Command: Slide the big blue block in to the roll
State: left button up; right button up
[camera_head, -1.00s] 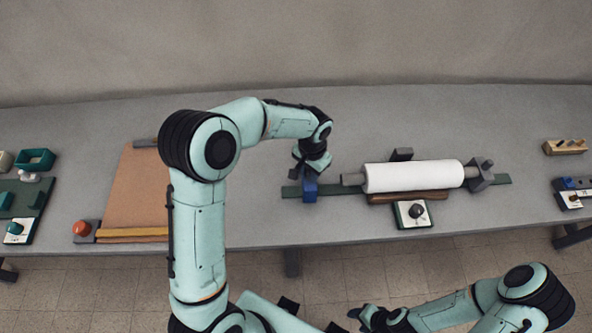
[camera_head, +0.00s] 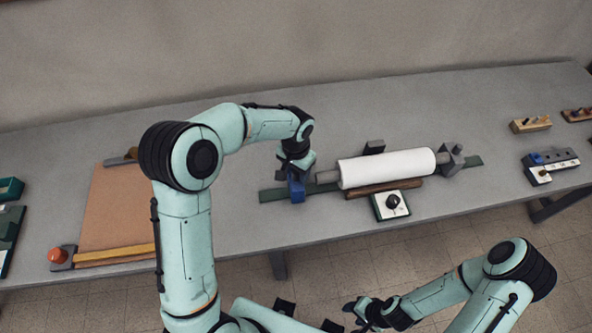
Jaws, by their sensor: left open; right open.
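The big blue block (camera_head: 296,189) sits on the dark green rail (camera_head: 272,195), near its left end. A small gap shows between it and the left end of the roll's grey shaft (camera_head: 327,177). The white roll (camera_head: 387,168) lies lengthwise over the rail, with a grey block (camera_head: 450,160) at its right end. My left gripper (camera_head: 295,172) is down at the top of the blue block; its fingers are partly hidden, so contact is unclear. My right gripper (camera_head: 352,312) is open and empty, low in front of the table.
A dark knob on a white plate (camera_head: 391,205) and a brown bar (camera_head: 384,188) lie in front of the roll. A brown board (camera_head: 115,205) with an orange knob (camera_head: 57,255) is at left. Small fixtures (camera_head: 549,166) stand at right.

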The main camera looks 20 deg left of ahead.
pick_arm(q)
notch_tip(320, 180, up, 13)
jog(key=p, duration=0.1)
pick_arm(e)
jog(key=shift+w+r, duration=0.55)
jog(key=shift+r, duration=0.15)
pick_arm(q)
jog(key=shift+c, duration=0.2)
